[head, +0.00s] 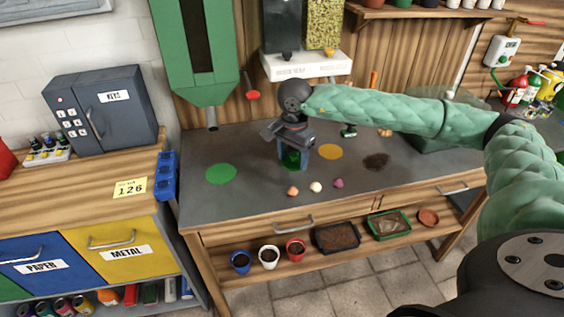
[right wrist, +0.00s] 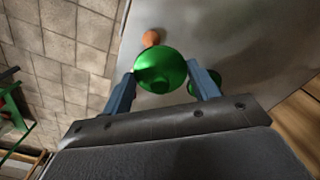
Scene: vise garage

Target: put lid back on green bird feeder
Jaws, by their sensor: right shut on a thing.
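My right gripper (head: 291,154) is low over the grey workbench top, its blue fingers pointing down. It is shut on a shiny green domed piece (right wrist: 160,69), which looks like the bird feeder's lid. The green also shows between the fingers in the head view (head: 291,160). In the right wrist view a second, darker green round part (right wrist: 206,80) shows beyond the right finger, partly covered by it. I cannot tell whether this is the feeder or whether the two touch. My left gripper is not in view.
The grey workbench (head: 230,200) has a flat green spot (head: 221,174), an orange spot (head: 330,151) and a dark heap (head: 377,161). Several small balls lie near the front edge, including an orange one (head: 292,190). A green dispenser (head: 195,60) hangs over the back left.

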